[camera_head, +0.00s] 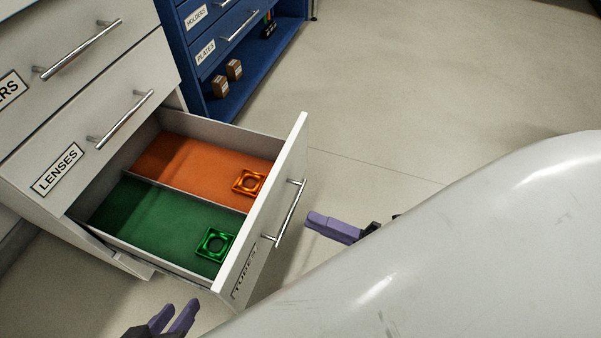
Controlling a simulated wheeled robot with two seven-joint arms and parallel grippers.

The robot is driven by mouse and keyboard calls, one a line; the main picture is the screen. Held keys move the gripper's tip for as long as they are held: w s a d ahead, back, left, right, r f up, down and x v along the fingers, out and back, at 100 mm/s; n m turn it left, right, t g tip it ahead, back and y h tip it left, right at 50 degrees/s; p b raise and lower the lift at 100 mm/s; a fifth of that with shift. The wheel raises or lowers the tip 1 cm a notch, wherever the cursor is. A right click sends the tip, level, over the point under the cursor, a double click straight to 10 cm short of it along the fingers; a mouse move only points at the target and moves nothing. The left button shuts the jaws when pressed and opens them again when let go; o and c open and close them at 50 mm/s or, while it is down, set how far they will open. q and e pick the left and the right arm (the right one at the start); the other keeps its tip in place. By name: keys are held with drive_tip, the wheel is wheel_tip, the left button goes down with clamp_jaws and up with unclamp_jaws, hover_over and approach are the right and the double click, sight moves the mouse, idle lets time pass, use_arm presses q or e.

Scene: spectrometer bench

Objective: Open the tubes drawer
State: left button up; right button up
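The tubes drawer (298,150) is pulled well out of the white cabinet, and its front bears a label reading TUBES. Its metal bar handle (290,212) is on the outer face. Inside are an orange compartment with an orange square ring piece (249,182) and a green compartment with a green square ring piece (215,243). My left gripper (186,314) is at the bottom left, below the drawer, with two purple fingers apart. My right gripper (322,224) is just right of the handle, apart from it; its finger gap is not clear and my white body hides part of it.
The lenses drawer (100,115) above is shut, as is another drawer above it. A blue cabinet (200,60) with holders and plates drawers stands behind, with small brown blocks (234,69) on its bottom shelf. Open floor (400,85) lies to the right.

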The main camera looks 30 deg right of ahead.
drive_tip(key=shift+v, duration=1.7)
